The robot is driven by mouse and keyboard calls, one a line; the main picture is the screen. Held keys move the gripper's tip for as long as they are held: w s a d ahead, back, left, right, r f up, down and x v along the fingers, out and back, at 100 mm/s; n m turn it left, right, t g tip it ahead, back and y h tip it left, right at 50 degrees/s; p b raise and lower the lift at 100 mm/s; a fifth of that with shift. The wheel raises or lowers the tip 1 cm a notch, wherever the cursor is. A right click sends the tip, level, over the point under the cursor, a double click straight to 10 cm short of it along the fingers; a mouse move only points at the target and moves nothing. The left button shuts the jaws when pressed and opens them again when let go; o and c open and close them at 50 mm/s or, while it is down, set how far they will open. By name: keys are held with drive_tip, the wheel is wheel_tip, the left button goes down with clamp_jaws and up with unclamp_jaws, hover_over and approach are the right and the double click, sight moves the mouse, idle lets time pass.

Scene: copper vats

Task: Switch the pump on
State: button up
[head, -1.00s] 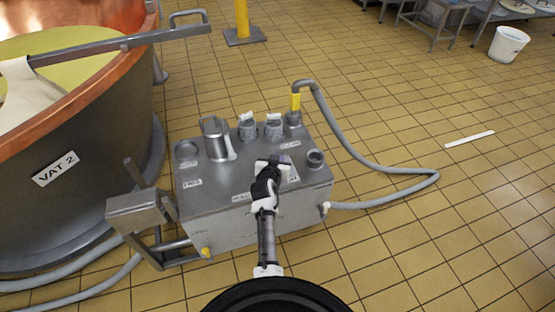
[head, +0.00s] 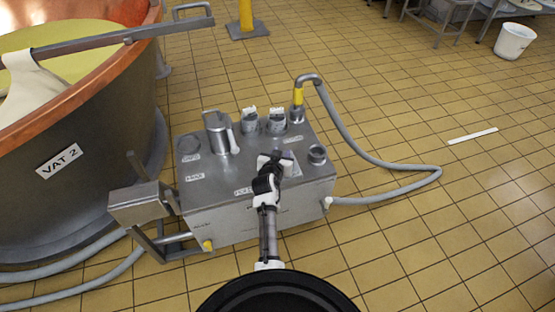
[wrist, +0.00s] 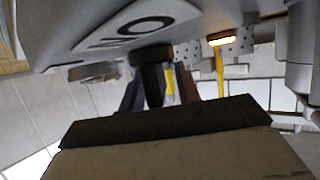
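My gripper (head: 275,163) is over the front middle of the top of a grey metal bench (head: 215,178). It is small and dark there, and I cannot make out its fingers. In the wrist view, a white label with large black letters, seemingly "ON" upside down (wrist: 137,30), is close on a grey surface. A black stub (wrist: 152,75) stands beside the label, with dark finger-like shapes at its sides. I cannot tell whether they touch it. A glowing orange lamp (wrist: 224,38) is to the right. No part is clearly marked as the pump.
A grey hose (head: 385,168) loops over the floor to the right. A copper-lined vat marked VAT 2 (head: 60,160) is at the left. A box with a lever (head: 140,203) adjoins the bench. Right-hand floor is mostly clear.

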drive_tip(key=b+v, duration=0.1)
drive_tip(key=v, duration=1.2)
drive_tip(key=shift+s, duration=0.35)
